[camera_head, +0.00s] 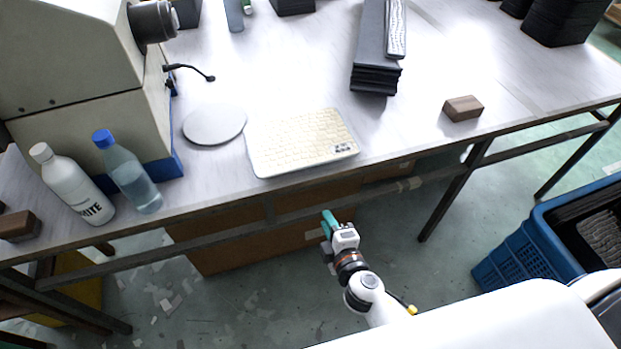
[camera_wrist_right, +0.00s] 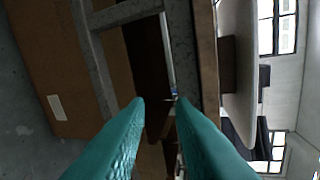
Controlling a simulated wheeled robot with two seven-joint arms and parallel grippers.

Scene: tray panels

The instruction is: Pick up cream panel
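The cream panel (camera_head: 300,141) lies flat on the table near its front edge in the head view. It is a pale tray with a grid of small cells and a dark mark at its right corner. My right gripper (camera_head: 329,222) is in front of the table and below its edge, apart from the panel. In the right wrist view its two teal fingers (camera_wrist_right: 160,100) stand apart with nothing between them. My left gripper is not in view.
A grey disc (camera_head: 214,125) lies just left of the panel. Two bottles (camera_head: 128,172) and a beige machine (camera_head: 75,75) stand further left. Dark stacked panels (camera_head: 374,78) and a brown block (camera_head: 463,108) are to the right. A blue crate (camera_head: 528,255) stands on the floor.

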